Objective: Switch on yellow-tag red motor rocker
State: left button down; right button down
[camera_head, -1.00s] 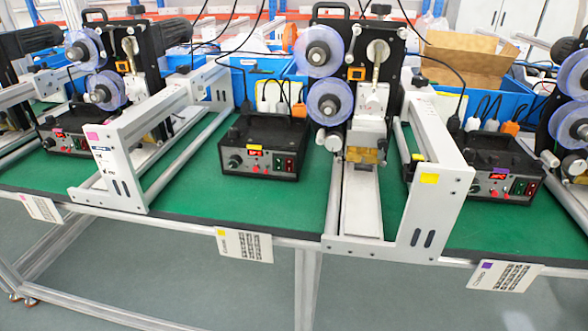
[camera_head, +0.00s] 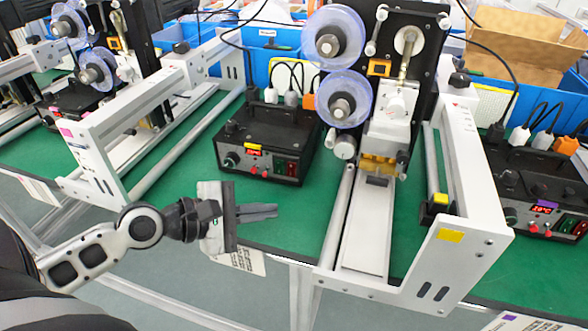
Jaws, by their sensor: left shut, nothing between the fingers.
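The black control box (camera_head: 262,128) with a yellow tag (camera_head: 254,145) stands on the green table mat in the middle. Its front panel shows a red display, a knob, red buttons, a green rocker, and a red rocker (camera_head: 292,169) at the right end. The position of the red rocker is too small to tell. My left gripper (camera_head: 274,211) comes in from the left. Its fingers are shut and empty, pointing right, in front of and below the box's panel, apart from it. My right gripper is not in view.
A label machine with blue reels (camera_head: 340,98) and a white frame (camera_head: 462,245) stands right of the box. Another white frame (camera_head: 95,165) stands at left. A purple-tag box (camera_head: 530,175) is at far right. Green mat (camera_head: 215,170) lies bare around the box's front.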

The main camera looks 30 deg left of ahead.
aim_at(291, 169)
pick_arm(q)
jog(key=shift+w+f, duration=0.2)
jog(key=shift+w, duration=0.1)
jog(key=w+b, duration=0.1)
jog(key=w, duration=0.1)
jog(key=w+a+b, duration=0.1)
jog(key=shift+w+f+b, duration=0.1)
jog(key=shift+f+b, duration=0.2)
jog(key=shift+f, duration=0.1)
jog(key=w, duration=0.1)
jog(key=w+b, duration=0.1)
jog(key=w, duration=0.1)
jog(key=shift+w+a, duration=0.1)
jog(key=shift+a, duration=0.25)
jog(key=shift+w+a+f, duration=0.15)
jog(key=shift+w, duration=0.6)
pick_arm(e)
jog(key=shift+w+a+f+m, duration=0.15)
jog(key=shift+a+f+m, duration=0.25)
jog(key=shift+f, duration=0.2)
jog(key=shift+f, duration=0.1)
